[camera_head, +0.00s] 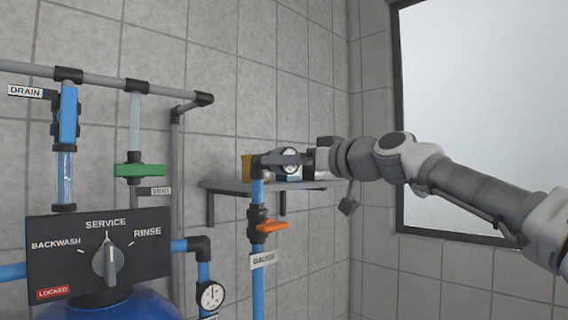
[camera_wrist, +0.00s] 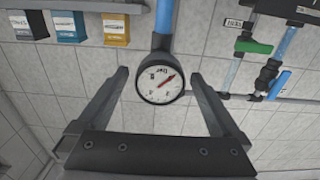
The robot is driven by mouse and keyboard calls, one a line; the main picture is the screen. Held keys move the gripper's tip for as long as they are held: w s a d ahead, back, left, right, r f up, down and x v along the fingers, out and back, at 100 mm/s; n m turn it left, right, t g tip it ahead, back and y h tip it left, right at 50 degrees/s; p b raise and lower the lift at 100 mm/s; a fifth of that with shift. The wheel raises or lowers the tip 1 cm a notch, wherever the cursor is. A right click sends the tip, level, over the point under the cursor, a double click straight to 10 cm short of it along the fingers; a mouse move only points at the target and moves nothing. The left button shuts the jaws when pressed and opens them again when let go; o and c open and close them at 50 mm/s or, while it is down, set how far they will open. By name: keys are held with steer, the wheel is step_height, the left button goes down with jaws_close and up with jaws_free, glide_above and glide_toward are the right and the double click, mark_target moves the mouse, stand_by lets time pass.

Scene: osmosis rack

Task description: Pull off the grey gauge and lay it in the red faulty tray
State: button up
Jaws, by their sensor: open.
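The grey gauge (camera_head: 287,157), with a dark rim and white face, sits on top of the blue pipe with the orange-handled valve (camera_head: 271,226). In the wrist view the gauge (camera_wrist: 161,86) faces me, its red needle showing, with the blue pipe behind it. My gripper (camera_head: 304,160) is at the gauge from the right. In the wrist view my gripper (camera_wrist: 160,76) is open, one finger on each side of the gauge, with a visible gap on both sides. The red faulty tray is not in view.
A wall shelf (camera_head: 228,187) behind the gauge holds several small boxes, including a yellow one (camera_wrist: 116,30). A second gauge (camera_head: 210,296) is on the lower pipe. The selector panel (camera_head: 140,260), green valve (camera_head: 139,170) and pipes stand at left. A window is at right.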

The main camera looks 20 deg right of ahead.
steer(key=shift+c, duration=0.2)
jaws_close()
stand_by(0.3)
steer(key=shift+d, duration=0.1)
steer(key=shift+b+v, duration=1.15)
steer(key=shift+v, duration=1.8)
